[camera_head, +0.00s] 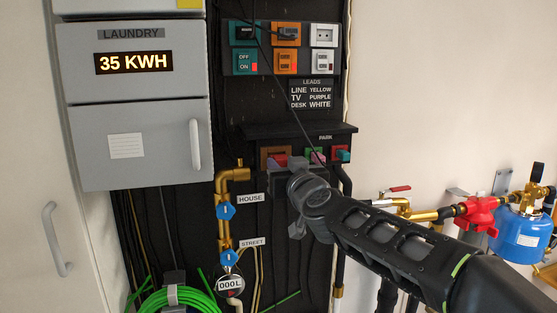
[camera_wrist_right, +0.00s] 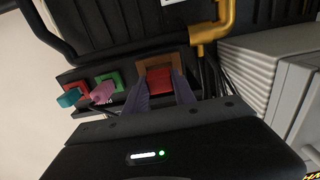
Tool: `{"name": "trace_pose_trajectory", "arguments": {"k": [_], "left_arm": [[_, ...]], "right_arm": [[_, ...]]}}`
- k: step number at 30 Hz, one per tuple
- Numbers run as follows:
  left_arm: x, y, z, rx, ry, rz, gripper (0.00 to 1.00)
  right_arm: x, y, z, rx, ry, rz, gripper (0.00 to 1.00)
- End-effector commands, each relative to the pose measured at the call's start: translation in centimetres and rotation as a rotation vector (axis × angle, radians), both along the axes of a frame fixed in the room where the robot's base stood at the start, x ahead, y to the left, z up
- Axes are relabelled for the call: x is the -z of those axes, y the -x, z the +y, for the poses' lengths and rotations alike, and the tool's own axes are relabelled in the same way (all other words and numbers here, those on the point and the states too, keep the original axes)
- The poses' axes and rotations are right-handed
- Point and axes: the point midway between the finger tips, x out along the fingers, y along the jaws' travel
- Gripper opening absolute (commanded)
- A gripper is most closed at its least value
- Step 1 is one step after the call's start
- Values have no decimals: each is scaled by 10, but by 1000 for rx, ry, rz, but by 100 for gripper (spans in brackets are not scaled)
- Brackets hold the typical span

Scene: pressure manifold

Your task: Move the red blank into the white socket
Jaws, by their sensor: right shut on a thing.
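The red blank (camera_wrist_right: 159,80) is between the two fingers of my right gripper (camera_wrist_right: 160,95) in the right wrist view. A brown-orange holder (camera_wrist_right: 146,67) frames it from behind; I cannot tell whether it is fully seated there. In the head view the red blank (camera_head: 281,160) shows beside my right gripper (camera_head: 290,172), partly hidden. The right gripper is shut on the blank at the park shelf. The white socket (camera_head: 323,35) is at the panel's upper right, with empty holes and no plug in it. My left gripper is not in view.
The park shelf (camera_head: 300,131) overhangs the holders. To the right of the blank in the head view are a pink plug (camera_head: 318,157) and a teal plug (camera_head: 341,155). A thin black lead crosses the panel. Brass pipework (camera_head: 222,205) stands below left.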

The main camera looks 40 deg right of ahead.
Motion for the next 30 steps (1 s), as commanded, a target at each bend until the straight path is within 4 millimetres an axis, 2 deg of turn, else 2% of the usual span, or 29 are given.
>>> {"name": "trace_pose_trajectory", "arguments": {"k": [30], "left_arm": [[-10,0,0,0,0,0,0]], "right_arm": [[-1,39,14,1,1,-1,0]]}}
